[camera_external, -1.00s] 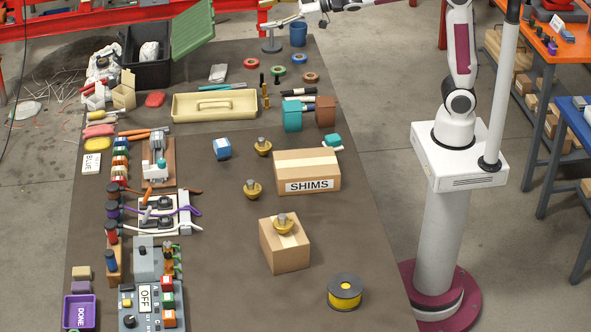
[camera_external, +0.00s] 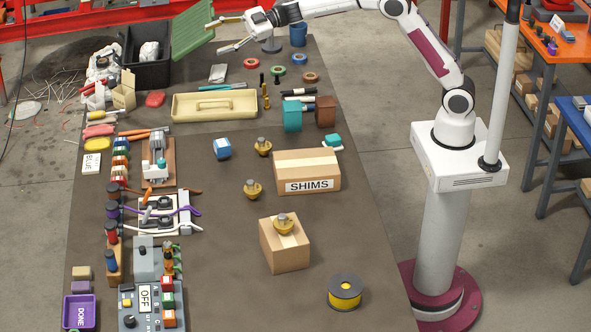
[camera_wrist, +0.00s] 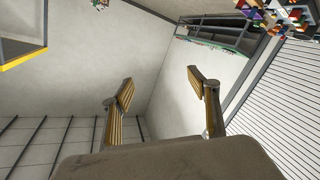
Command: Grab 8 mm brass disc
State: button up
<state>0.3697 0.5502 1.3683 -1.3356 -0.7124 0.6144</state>
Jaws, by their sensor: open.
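Three brass knobbed discs show in the external view. One brass disc (camera_external: 263,147) is on the dark mat left of the SHIMS box, and another (camera_external: 252,189) lies lower, nearer the box's left side. A third (camera_external: 284,226) sits on a small cardboard box (camera_external: 285,250). I cannot tell which is 8 mm. My gripper (camera_external: 219,35) is open and empty at the top of the view, in front of the green lid, far from the discs. In the wrist view its open fingers (camera_wrist: 162,95) frame only walls; no disc shows there.
The SHIMS box (camera_external: 307,172) stands beside two discs. A blue block (camera_external: 222,149), a beige tray (camera_external: 214,106), a teal block (camera_external: 292,117) and a yellow spool (camera_external: 345,292) are nearby. The green lid (camera_external: 193,32) rises behind my gripper. The mat's lower middle is clear.

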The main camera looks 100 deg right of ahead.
notch_tip(320, 180, down, 10)
jog(key=n+g+y, duration=0.6)
jog(key=g+y, duration=0.1)
jog(key=g, duration=0.6)
send_near(263, 146)
jog(key=shift+a+f, duration=0.25)
jog(key=shift+f, duration=0.6)
jog(key=shift+w, duration=0.1)
jog(key=shift+x, duration=1.35)
jog(key=shift+x, duration=2.6)
jog(key=shift+r, duration=0.2)
